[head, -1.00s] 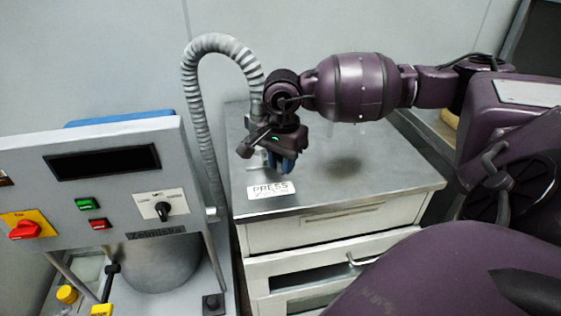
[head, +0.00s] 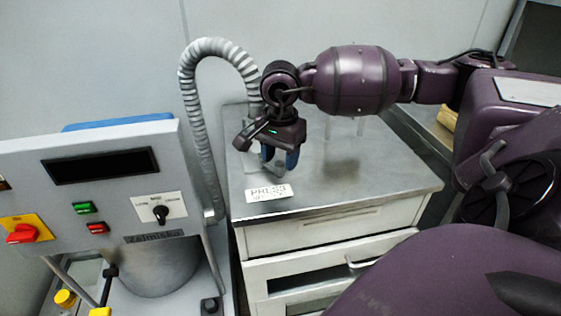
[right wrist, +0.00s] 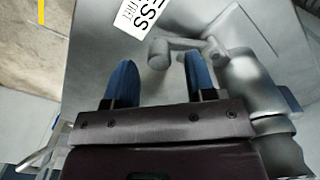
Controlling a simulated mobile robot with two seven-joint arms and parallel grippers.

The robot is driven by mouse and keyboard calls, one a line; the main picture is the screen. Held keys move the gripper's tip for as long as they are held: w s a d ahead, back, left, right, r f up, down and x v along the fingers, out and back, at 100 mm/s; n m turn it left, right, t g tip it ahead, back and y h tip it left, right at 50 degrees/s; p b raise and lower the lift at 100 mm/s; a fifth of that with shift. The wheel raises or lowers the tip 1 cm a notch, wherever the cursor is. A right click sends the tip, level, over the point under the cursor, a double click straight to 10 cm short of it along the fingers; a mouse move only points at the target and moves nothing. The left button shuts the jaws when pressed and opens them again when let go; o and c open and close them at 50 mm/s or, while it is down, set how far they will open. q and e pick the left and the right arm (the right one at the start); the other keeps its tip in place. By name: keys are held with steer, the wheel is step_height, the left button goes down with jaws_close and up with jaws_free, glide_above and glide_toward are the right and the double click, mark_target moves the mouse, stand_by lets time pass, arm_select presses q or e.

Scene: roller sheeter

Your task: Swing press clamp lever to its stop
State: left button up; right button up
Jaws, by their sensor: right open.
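The press clamp lever (right wrist: 183,44) shows in the right wrist view as a short grey bar with a rounded knob at its left end. Its other end meets a grey upright cylinder (right wrist: 250,80), part of the press. My right gripper (right wrist: 161,75) is open, with its two blue fingers apart. The lever's knob appears between and just beyond the fingertips; I cannot tell whether they touch. In the head view, my right gripper (head: 280,156) points down over the bench top and hides most of the press and lever. My left gripper is out of view.
A white PRESS label (head: 268,193) lies at the front of the metal-topped cabinet (head: 385,185). The sheeter's control panel (head: 95,185) stands at the left. A ribbed grey hose (head: 195,110) arches behind. The cabinet top to the right is clear.

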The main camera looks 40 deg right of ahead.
mark_target(281, 163)
step_height(281, 163, up, 9)
steer(key=shift+f, duration=0.15)
steer(key=shift+s, duration=0.1)
stand_by(0.7)
